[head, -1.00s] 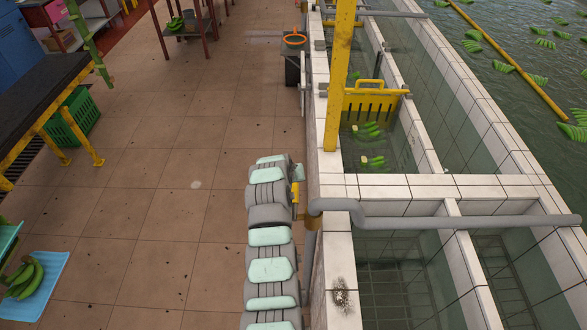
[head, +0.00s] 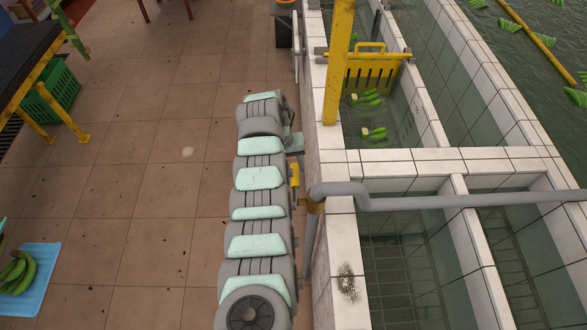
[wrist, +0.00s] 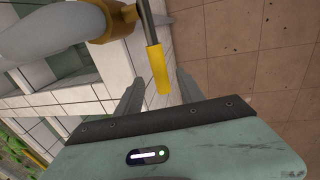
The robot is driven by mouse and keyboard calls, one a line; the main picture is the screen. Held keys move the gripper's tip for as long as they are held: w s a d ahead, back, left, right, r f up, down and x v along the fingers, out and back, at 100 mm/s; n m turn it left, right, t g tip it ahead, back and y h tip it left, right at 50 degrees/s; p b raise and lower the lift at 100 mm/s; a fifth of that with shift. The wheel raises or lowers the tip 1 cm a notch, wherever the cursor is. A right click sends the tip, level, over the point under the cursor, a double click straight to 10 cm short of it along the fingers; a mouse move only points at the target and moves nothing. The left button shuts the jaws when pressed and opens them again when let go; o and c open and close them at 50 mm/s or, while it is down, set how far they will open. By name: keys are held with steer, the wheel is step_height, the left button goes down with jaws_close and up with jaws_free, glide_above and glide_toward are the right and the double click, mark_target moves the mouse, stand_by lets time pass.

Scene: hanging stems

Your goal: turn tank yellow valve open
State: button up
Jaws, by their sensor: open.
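The yellow valve handle (head: 295,174) sits beside the tank's outer wall, at the brass-coloured fitting (head: 315,207) on the grey pipe. In the wrist view the yellow handle (wrist: 158,69) hangs on a grey lever from the fitting (wrist: 117,20). My gripper (wrist: 161,79) is open, with one finger on each side of the handle's end in that view. I see no clear contact. In the head view my gripper (head: 297,143) is just beyond the handle, partly hidden by my arm.
The grey pipe (head: 450,202) runs over the tiled tank wall (head: 345,270), which stands right of my arm. A yellow post (head: 337,70) rises from the wall. A green crate (head: 50,100) and a blue tray of bananas (head: 38,285) are at left. The floor between is clear.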

mark_target(294, 172)
steer(key=shift+w+d+f+b, duration=0.1)
steer(key=shift+d+f+b, duration=0.1)
steer(key=shift+f, duration=0.65)
steer(key=shift+d+f+b, duration=0.1)
steer(key=shift+f+b, duration=0.05)
steer(key=shift+f, duration=0.65)
jaws_close()
stand_by(0.4)
